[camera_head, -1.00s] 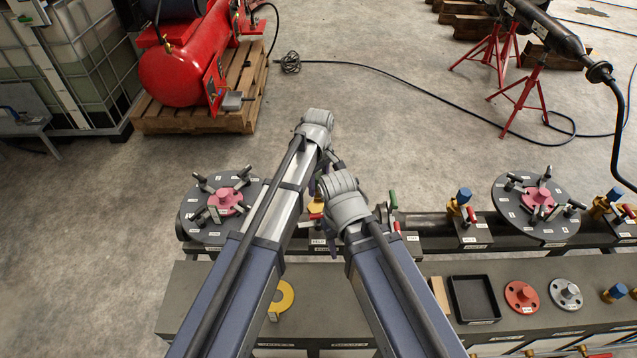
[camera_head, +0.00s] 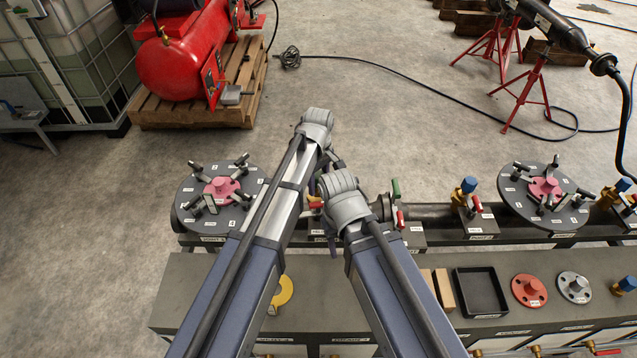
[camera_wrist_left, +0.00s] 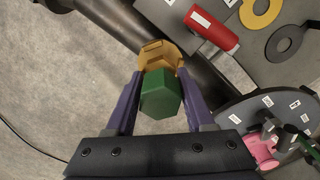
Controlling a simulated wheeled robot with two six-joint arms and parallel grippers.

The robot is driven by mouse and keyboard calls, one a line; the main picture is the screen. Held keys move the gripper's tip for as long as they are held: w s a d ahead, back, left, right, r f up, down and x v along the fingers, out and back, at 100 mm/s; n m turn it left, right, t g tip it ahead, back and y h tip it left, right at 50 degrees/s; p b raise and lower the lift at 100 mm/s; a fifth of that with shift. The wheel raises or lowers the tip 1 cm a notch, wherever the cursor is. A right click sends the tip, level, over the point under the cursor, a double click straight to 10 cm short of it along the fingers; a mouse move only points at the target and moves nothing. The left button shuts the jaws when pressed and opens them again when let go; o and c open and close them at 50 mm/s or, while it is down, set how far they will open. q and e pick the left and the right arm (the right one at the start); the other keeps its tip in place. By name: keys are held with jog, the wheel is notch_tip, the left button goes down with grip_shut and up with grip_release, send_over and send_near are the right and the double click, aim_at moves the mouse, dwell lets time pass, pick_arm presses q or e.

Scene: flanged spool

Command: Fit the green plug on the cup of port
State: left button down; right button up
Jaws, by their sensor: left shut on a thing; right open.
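The green plug (camera_wrist_left: 161,98) is a hexagonal piece. In the left wrist view my left gripper (camera_wrist_left: 158,80) is shut on it, with a purple finger on either side. The brass-yellow cup of the port (camera_wrist_left: 158,54) lies right beyond the plug, which overlaps its near edge. I cannot tell whether the plug is seated or only in front of it.
A dark pipe (camera_head: 437,222) runs along the bench, with red and green valve handles (camera_head: 396,190) just right of my grippers. Discs with pink hubs stand left (camera_head: 221,190) and right (camera_head: 545,188). A black tray (camera_head: 481,292) lies on the near bench.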

aim_at(318, 175)
pick_arm(q)
jog(key=shift+f+b, duration=1.05)
jog(key=shift+f, duration=0.1)
jog(key=shift+c, duration=0.9)
grip_release()
jog(key=shift+r, duration=0.1)
notch_tip(318, 175, up, 8)
jog(key=p, duration=0.8)
